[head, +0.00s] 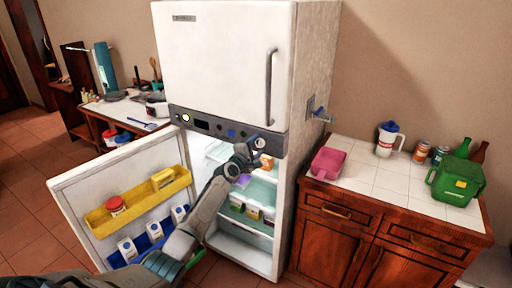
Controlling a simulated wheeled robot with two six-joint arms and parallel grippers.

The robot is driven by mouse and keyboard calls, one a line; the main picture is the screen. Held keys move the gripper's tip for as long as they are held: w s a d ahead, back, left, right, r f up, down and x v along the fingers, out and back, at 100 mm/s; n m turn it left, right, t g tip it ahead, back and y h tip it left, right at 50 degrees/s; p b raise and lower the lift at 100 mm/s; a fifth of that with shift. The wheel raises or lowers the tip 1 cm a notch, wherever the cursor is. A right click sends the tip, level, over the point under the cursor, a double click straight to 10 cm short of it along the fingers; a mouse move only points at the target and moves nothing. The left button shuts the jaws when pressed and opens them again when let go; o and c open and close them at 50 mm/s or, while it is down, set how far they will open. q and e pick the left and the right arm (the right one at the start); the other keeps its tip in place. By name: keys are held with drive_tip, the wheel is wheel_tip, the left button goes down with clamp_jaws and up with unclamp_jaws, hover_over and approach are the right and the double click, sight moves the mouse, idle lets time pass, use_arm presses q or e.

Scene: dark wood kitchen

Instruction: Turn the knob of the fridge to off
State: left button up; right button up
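The white fridge (222,62) stands in the middle, its upper door shut and its lower door (85,197) swung open to the left. A grey control strip (215,126) runs between the two compartments. On the strip are a round white-faced dial (186,118), a dark display (202,124) and a small blue round knob (231,133). My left gripper (262,143) is raised at the strip's right part, just right of the blue knob, and covers what lies behind it. Contact and finger opening are too small to make out. My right gripper is not in view.
The open door holds a yellow shelf (135,208) and a blue shelf with cartons. Fridge shelves (260,190) hold several items behind my arm. A tiled counter (375,180) at right bears a pink container (328,161), a pitcher (387,140) and a green container (456,180).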

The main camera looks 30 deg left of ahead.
use_arm(q)
drive_tip(key=shift+s+r, duration=0.1)
drive_tip(key=shift+s+p, duration=0.3)
drive_tip(key=s+p, duration=0.4)
drive_tip(key=s, duration=0.6)
